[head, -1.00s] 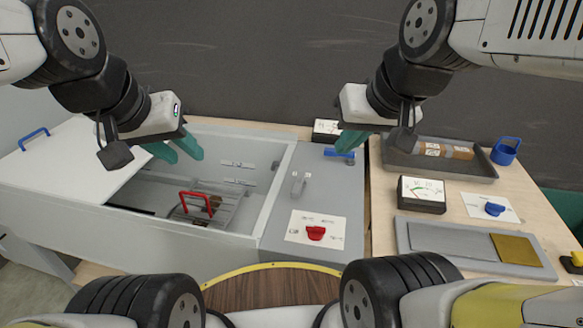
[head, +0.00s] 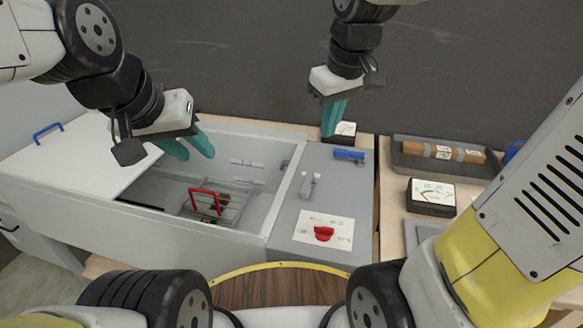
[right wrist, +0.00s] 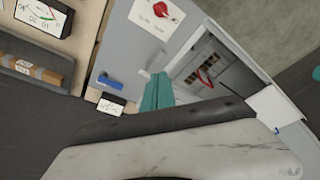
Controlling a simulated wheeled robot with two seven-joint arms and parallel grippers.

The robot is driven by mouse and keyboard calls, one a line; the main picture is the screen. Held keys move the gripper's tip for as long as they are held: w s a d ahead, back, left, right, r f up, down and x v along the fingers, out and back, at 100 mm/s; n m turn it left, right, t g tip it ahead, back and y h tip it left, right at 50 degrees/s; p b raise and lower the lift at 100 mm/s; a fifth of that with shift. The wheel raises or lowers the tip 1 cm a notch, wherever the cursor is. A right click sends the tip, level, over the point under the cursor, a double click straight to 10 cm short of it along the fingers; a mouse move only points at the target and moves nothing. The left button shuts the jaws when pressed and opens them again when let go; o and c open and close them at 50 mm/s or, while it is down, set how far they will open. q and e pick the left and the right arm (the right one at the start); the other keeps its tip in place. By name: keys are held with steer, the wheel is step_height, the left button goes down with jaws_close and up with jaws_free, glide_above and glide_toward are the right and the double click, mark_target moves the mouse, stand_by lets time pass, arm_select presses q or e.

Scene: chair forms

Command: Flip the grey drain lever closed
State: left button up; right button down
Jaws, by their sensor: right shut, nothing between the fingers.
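The grey drain lever (head: 309,184) stands up from the grey panel (head: 347,188) right of the open basin, between the blue handle and the red knob. It also shows small in the right wrist view (right wrist: 144,73). My right gripper (head: 334,122) is shut and empty, pointing down above the panel's far end, behind and apart from the lever. Its teal fingers (right wrist: 158,92) are together in the right wrist view. My left gripper (head: 190,148) is over the basin's far left part, its teal fingers apart and nothing seen between them.
The blue handle (head: 349,155) lies at the panel's far end, close to my right gripper. The red knob (head: 323,233) is on a white card nearer me. The basin holds a red-handled basket (head: 205,200). A gauge box (head: 431,196) and tray (head: 400,160) stand right.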

mark_target(307, 184)
steer(key=w+a+f+n+g+h, duration=0.3)
steer(key=w+a+f+n, duration=0.5)
steer(key=w+a+f, duration=0.4)
step_height(307, 184, down, 3)
steer(key=shift+w+a+r+n+g+h, duration=0.2)
steer(key=shift+w+a+n+g+h, duration=0.15)
steer(key=shift+w, duration=0.2)
steer(key=shift+d, duration=0.1)
steer(key=x, duration=1)
steer(key=shift+s, duration=0.15)
steer(key=shift+s+d, duration=0.15)
steer(key=shift+d, duration=0.45)
steer(key=shift+s+d, duration=0.2)
steer(key=shift+d, duration=0.45)
steer(key=shift+s+d, duration=0.2)
steer(key=shift+d, duration=0.45)
